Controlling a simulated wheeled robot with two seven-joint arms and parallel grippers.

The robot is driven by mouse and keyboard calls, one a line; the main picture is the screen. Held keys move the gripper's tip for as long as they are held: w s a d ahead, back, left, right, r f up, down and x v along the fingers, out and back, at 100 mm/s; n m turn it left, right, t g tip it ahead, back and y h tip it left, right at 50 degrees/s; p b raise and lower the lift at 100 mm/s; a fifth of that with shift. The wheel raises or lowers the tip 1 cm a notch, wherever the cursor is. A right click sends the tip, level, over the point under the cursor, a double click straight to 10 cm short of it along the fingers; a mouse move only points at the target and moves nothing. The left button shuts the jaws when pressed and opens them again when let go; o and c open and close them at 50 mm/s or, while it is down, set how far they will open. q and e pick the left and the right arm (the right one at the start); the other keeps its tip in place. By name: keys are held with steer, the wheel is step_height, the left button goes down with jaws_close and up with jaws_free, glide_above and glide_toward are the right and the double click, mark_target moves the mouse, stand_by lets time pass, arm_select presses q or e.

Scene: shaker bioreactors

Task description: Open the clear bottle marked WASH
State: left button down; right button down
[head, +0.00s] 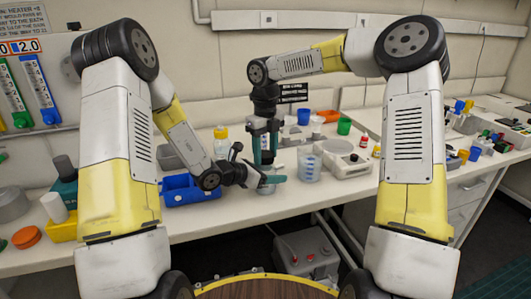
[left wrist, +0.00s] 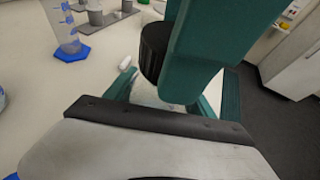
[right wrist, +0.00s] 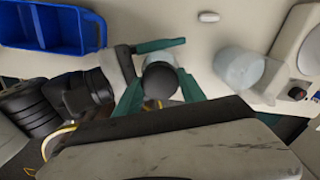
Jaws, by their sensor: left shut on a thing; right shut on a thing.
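A clear bottle (left wrist: 147,95) with a black cap (left wrist: 153,48) stands over the bench between my grippers. Its marking cannot be read. My left gripper (head: 268,183) comes in low from the left and is shut on the bottle's body. My right gripper (head: 264,150) points straight down from above and is shut on the cap, which shows as a dark round top between its fingers in the right wrist view (right wrist: 160,80). In the head view the grippers hide most of the bottle. Whether the cap has turned cannot be told.
A blue bin (head: 190,192) stands left of the grippers, with a yellow-capped bottle (head: 221,140) behind it. A clear beaker (head: 309,167) and a white bench device (head: 346,160) stand close on the right. A small white object (right wrist: 208,16) lies on the bench.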

mark_target(265, 153)
steer(key=shift+r, duration=0.15)
stand_by(0.4)
steer(key=shift+r, duration=0.95)
steer(key=shift+r, duration=2.05)
arm_select(q)
steer(key=shift+c, duration=1.3)
jaws_free()
